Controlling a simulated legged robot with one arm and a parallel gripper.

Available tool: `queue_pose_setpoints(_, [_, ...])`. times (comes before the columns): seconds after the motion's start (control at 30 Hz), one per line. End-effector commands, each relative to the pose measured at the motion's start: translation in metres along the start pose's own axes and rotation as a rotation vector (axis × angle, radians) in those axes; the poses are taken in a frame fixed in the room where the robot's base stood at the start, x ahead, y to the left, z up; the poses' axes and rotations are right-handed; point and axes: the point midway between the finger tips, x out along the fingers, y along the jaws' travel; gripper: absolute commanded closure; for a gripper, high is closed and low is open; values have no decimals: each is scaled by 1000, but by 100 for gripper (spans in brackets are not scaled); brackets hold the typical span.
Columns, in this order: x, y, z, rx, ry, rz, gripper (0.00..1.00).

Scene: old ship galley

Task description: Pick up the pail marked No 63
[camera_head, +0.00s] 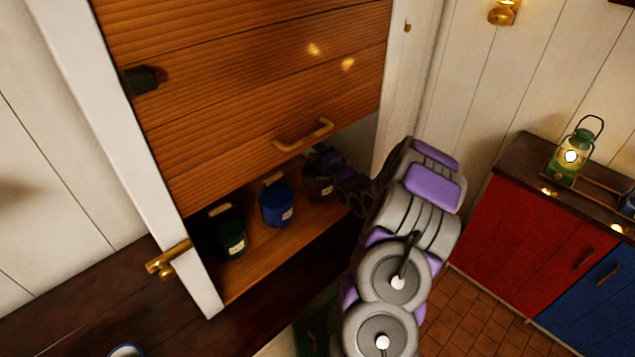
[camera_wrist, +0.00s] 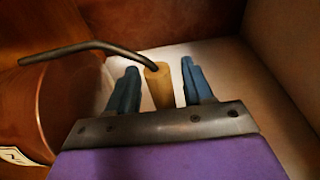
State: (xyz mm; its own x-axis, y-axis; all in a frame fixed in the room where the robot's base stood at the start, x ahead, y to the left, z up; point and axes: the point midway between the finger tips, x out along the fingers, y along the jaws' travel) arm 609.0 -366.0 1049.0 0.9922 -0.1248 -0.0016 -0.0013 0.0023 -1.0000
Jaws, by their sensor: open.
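Three pails stand on the cabinet shelf in the head view: a dark green one (camera_head: 228,232), a blue one (camera_head: 276,205) and a brown copper-coloured one (camera_head: 318,190) at the right. Each has a pale label, too small to read. My gripper (camera_head: 322,158) is at the copper-coloured pail and partly hides it. In the wrist view this pail (camera_wrist: 72,100) fills the left side, its label (camera_wrist: 18,157) cut off at the edge, with only an "N" showing. Its bent wire handle ends in a wooden grip (camera_wrist: 159,88), which lies between the open blue fingers of my gripper (camera_wrist: 160,72).
A wooden slatted shutter (camera_head: 250,80) with a brass handle (camera_head: 304,134) hangs part-way down above the pails. The cabinet's right wall (camera_wrist: 285,70) is close to my gripper. A red and blue counter (camera_head: 510,235) with a green lantern (camera_head: 568,158) stands at the right.

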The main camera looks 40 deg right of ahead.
Motion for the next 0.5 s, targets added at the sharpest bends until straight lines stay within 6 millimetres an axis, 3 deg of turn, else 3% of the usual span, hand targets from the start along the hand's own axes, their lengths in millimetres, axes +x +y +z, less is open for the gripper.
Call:
queue_pose_setpoints(0.13, [0, -1, 2, -2, 0, 0, 51])
queue_pose_setpoints(0.5, [-1, -3, 6, -7, 0, -1, 86])
